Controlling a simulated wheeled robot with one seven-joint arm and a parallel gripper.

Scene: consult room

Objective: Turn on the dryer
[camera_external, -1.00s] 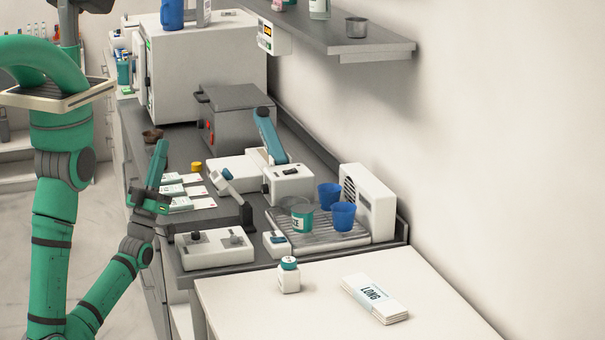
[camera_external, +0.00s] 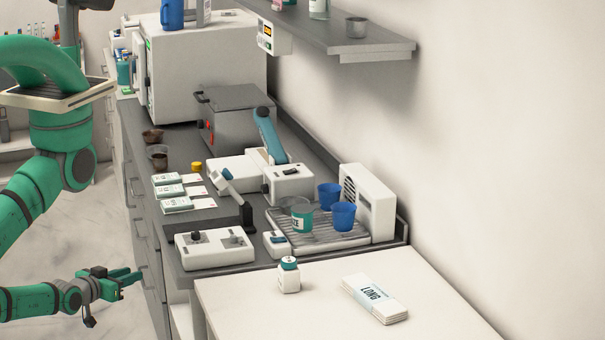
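The dryer appears to be the white vented unit (camera_external: 368,203) at the right end of the counter, with a ribbed grey tray (camera_external: 318,238) in front of it. Two blue cups (camera_external: 344,216) and a green-labelled cup (camera_external: 302,219) stand on the tray. My gripper (camera_external: 138,277) is low at the left, pointing right, in front of the drawers and apart from the dryer. Its finger gap is unclear, and I see nothing held.
A white control box with knobs (camera_external: 214,249) stands at the counter's front, left of the switch box. A shelf (camera_external: 340,40) overhangs the back.

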